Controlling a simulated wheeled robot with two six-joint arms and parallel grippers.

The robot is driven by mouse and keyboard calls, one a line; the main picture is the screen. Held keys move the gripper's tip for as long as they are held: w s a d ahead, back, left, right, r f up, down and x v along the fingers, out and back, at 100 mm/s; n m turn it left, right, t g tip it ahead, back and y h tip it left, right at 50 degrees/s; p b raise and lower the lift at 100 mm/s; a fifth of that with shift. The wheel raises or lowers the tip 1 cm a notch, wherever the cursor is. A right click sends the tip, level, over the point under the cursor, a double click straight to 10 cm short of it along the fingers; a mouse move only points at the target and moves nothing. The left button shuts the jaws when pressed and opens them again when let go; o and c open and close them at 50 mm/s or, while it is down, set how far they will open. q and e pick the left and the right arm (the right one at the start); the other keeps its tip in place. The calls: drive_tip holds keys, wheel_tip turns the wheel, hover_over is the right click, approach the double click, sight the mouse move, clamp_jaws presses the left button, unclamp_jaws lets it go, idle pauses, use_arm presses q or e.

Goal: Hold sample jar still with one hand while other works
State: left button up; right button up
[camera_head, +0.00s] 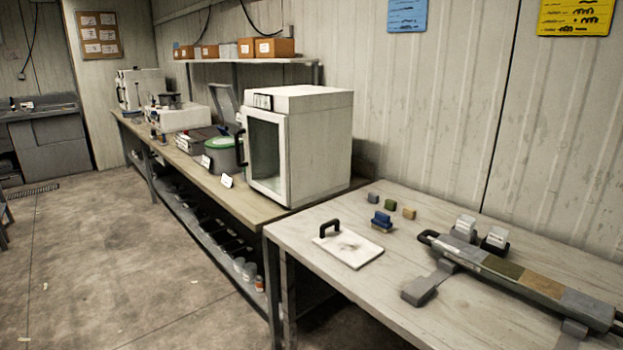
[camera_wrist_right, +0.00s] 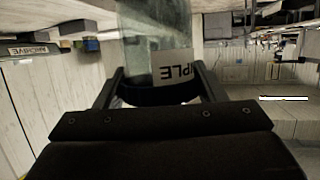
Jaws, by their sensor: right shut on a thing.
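My right gripper (camera_wrist_right: 161,90) shows only in the right wrist view, with its two dark fingers on either side of a clear greenish glass sample jar (camera_wrist_right: 150,38). It is shut on the jar. A pale label (camera_wrist_right: 173,67) on the glass shows the letters "PLE". The jar's far end runs out of the top of the picture, and a dark band crosses it between the fingers. Neither gripper nor the jar shows in the head view. My left gripper is in neither view.
In the head view a pale table (camera_head: 370,300) holds a long core-liner tube (camera_head: 505,268), a white board with a handle (camera_head: 348,246) and small coloured blocks (camera_head: 390,204). A white glass-fronted cabinet (camera_head: 297,145) stands on the bench behind.

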drive_tip(key=shift+s+a+r, duration=0.15)
drive_tip(key=shift+s+a, duration=0.15)
drive_tip(key=shift+s, duration=0.25)
drive_tip(key=shift+s+a+r, duration=0.1)
drive_tip(key=shift+s+a, duration=0.15)
drive_tip(key=shift+s, duration=0.25)
drive_tip(key=shift+a, duration=0.1)
